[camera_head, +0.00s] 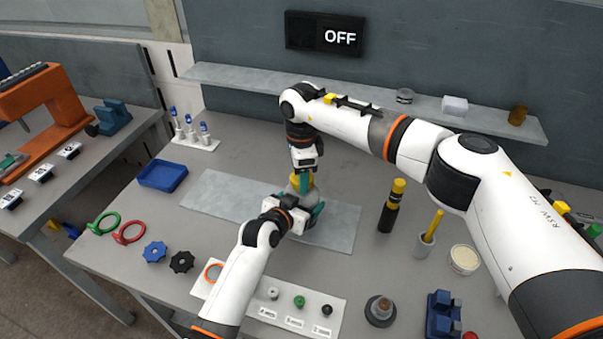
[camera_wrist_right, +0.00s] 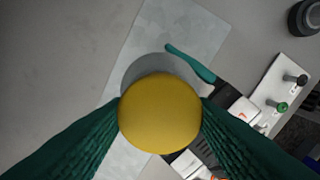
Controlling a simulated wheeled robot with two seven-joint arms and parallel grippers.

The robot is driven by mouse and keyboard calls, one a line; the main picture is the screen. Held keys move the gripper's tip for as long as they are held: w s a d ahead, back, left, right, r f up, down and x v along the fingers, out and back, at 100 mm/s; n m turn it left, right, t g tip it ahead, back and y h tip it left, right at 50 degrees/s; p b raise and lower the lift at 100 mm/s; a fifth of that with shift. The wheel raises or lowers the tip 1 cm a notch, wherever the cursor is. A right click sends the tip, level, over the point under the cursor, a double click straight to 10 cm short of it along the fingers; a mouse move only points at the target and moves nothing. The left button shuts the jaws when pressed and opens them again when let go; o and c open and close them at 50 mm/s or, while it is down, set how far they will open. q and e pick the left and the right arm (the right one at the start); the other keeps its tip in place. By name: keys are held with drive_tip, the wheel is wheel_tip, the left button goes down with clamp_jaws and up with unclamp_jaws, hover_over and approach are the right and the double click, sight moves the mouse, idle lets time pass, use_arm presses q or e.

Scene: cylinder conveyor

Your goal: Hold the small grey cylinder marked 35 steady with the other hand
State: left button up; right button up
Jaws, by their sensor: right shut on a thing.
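The small grey cylinder (camera_head: 295,187) stands on the light grey plate (camera_head: 222,195); its marking cannot be read. A yellow round piece (camera_head: 307,182) sits over it, and its top fills the middle of the right wrist view (camera_wrist_right: 160,112), with the grey cylinder (camera_wrist_right: 147,68) partly showing behind. My right gripper (camera_head: 304,178) comes from above, with its green fingers on both sides of the yellow piece. My left gripper (camera_head: 303,207) is low beside the grey cylinder. One left finger (camera_wrist_right: 190,62) shows close by it; the other is hidden, so its grip is unclear.
A blue tray (camera_head: 162,176), green ring (camera_head: 104,223) and red ring (camera_head: 129,232) lie to the left. A black and yellow cylinder (camera_head: 391,205) and grey cup (camera_head: 424,244) stand to the right. A label board (camera_head: 285,318) is in front; a shelf (camera_head: 240,80) runs behind.

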drive_tip(key=n, duration=0.7)
drive_tip(key=shift+d, duration=0.1)
drive_tip(key=n, duration=0.4)
drive_tip(key=shift+w, duration=0.1)
drive_tip(key=n, duration=0.6)
drive_tip(key=shift+r+n, duration=0.1)
drive_tip(key=shift+n, duration=0.3)
drive_tip(key=n, duration=0.5)
drive_tip(key=shift+n, duration=0.3)
drive_tip(key=o, duration=1.1)
